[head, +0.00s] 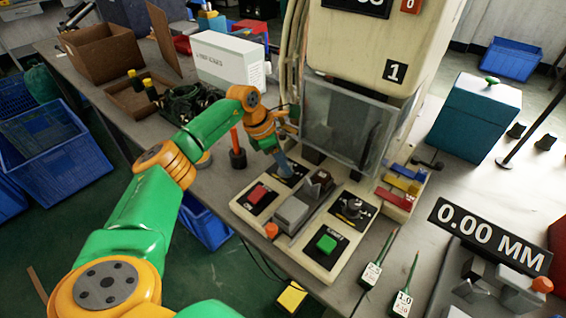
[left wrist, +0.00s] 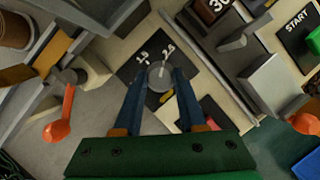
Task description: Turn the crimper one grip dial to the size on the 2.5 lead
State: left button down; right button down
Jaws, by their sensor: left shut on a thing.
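Crimper one (head: 352,40), marked 1, stands on a cream base. My left gripper (head: 284,168) points down at the base's back left, over a black dial plate (head: 298,181). In the left wrist view my fingers (left wrist: 161,84) close on both sides of a round grey grip dial (left wrist: 159,72). Two leads lie at the front, with one white tag (head: 371,274) that seems to read 2.5 and one (head: 402,302) that reads 1.0. My right gripper is not in view.
A red button (head: 258,194), a green START button (head: 326,243) and a second dial (head: 353,207) share the base. A clear guard (head: 348,122) stands behind. A 0.00 MM display (head: 490,235) stands at right.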

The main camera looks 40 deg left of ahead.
pick_arm(q)
jog(key=shift+m, duration=0.5)
jog(key=shift+c, duration=2.4)
grip_release()
jog(key=shift+w, duration=0.1)
jog(key=v, duration=0.7)
jog(key=shift+b, duration=0.3)
jog(key=shift+w+r, duration=0.1)
